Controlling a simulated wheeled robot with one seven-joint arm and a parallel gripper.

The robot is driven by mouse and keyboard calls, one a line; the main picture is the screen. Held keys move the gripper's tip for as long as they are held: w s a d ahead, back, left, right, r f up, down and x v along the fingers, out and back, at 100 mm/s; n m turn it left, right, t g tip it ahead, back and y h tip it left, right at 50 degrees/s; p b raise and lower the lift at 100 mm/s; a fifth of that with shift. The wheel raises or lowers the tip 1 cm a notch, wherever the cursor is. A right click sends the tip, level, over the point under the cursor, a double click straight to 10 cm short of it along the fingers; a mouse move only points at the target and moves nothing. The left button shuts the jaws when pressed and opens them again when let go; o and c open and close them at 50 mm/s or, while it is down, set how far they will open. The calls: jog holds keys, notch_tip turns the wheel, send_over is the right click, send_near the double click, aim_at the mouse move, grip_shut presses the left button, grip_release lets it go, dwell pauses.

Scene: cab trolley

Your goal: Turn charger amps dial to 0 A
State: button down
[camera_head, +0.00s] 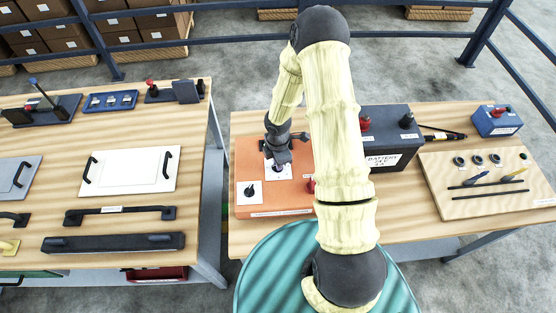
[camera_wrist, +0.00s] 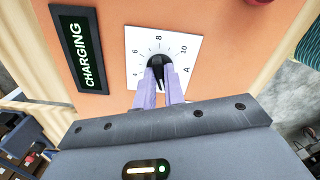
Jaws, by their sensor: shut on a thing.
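The charger is an orange box (camera_head: 262,205) on the right-hand table, below my arm in the head view. Its orange front face also fills the upper wrist view (camera_wrist: 225,25). The amps dial is a black knob (camera_wrist: 158,66) on a white plate marked 4, 6, 8, 10 and A. My gripper (camera_wrist: 160,86) is shut on this knob, one pale purple finger on each side. A light mark shows on the knob between the fingers; its exact reading is unclear. The fingers hide the plate's lower part. In the head view my gripper (camera_head: 279,165) is over the charger.
A CHARGING display (camera_wrist: 82,50) is left of the dial. A second knob on a white plate (camera_head: 249,191) and a red knob (camera_head: 311,184) flank my gripper. A dark battery (camera_head: 390,135) stands behind right; a wooden board (camera_head: 485,205) lies farther right.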

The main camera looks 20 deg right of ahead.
jog(key=n+p, duration=0.1)
jog(key=n, duration=0.4)
jog(key=shift+w+r, duration=0.1)
jog(key=shift+p, duration=0.3)
jog(key=c, duration=1.5)
grip_release()
notch_tip(320, 180, up, 17)
jog(key=shift+r+b, duration=0.15)
jog(key=shift+b, duration=0.3)
